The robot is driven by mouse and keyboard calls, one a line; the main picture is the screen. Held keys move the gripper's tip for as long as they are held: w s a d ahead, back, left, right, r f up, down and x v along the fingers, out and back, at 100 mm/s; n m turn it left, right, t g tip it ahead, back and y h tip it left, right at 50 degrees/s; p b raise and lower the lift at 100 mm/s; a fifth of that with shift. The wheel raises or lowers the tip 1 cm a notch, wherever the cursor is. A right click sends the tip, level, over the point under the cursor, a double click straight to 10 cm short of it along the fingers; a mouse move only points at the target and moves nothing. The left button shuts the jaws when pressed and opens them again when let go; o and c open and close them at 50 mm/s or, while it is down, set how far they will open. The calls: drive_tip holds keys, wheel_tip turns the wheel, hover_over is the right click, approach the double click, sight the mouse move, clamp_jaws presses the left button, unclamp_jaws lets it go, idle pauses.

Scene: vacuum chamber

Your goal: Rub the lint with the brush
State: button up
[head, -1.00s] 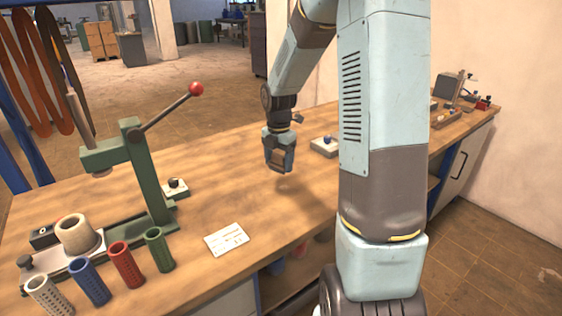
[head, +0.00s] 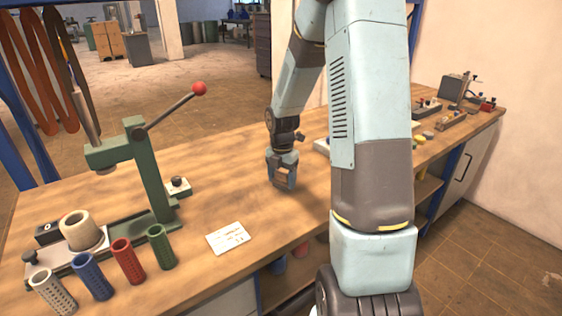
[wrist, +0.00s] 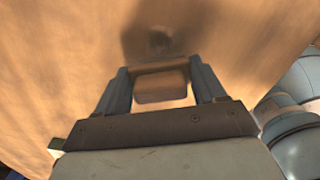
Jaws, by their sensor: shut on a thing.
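My gripper (head: 282,181) hangs just over the wooden bench, right of the white card. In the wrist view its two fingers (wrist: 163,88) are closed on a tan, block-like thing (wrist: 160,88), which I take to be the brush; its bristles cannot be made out. A dark shadow lies on the wood beyond the fingertips, with a small darker spot (wrist: 159,38) in it. I cannot tell whether that spot is the lint. I cannot clearly make out lint elsewhere in the head view. Whether the held thing touches the bench is unclear.
A green lever press (head: 145,175) stands on the left of the bench (head: 235,195). Several coloured perforated tubes, including a red one (head: 128,261), stand at the front left. A white card (head: 228,238) lies between press and gripper. Small fixtures (head: 452,120) sit at the far right.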

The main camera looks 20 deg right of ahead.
sight(282, 173)
drive_tip(key=shift+f, duration=0.7)
drive_tip(key=shift+w+d+r, duration=0.1)
drive_tip(key=shift+d+r, duration=0.05)
drive_tip(key=shift+d, duration=0.1)
drive_tip(key=shift+c, duration=0.4)
drive_tip(key=shift+w+d+f, duration=0.1)
drive_tip(key=shift+d+f, duration=0.2)
drive_tip(key=shift+d, duration=0.45)
drive_tip(key=shift+d+r, duration=0.1)
drive_tip(key=shift+d, duration=0.15)
drive_tip(key=shift+d+f, duration=0.2)
drive_tip(key=shift+d, duration=0.1)
drive_tip(key=shift+w+d+r, duration=0.15)
drive_tip(key=shift+d, duration=0.1)
drive_tip(key=shift+c, duration=0.6)
drive_tip(key=shift+d, duration=0.3)
drive_tip(key=shift+s+a, duration=0.15)
drive_tip(key=shift+a, duration=0.8)
drive_tip(key=shift+s+a, duration=0.15)
drive_tip(key=shift+a, duration=0.75)
drive_tip(key=shift+a+r, duration=0.1)
drive_tip(key=shift+a, duration=0.25)
wheel_tip(282, 173, up, 2)
drive_tip(key=shift+r, duration=0.1)
drive_tip(key=shift+s+d+r, duration=0.1)
drive_tip(key=shift+r, duration=2.7)
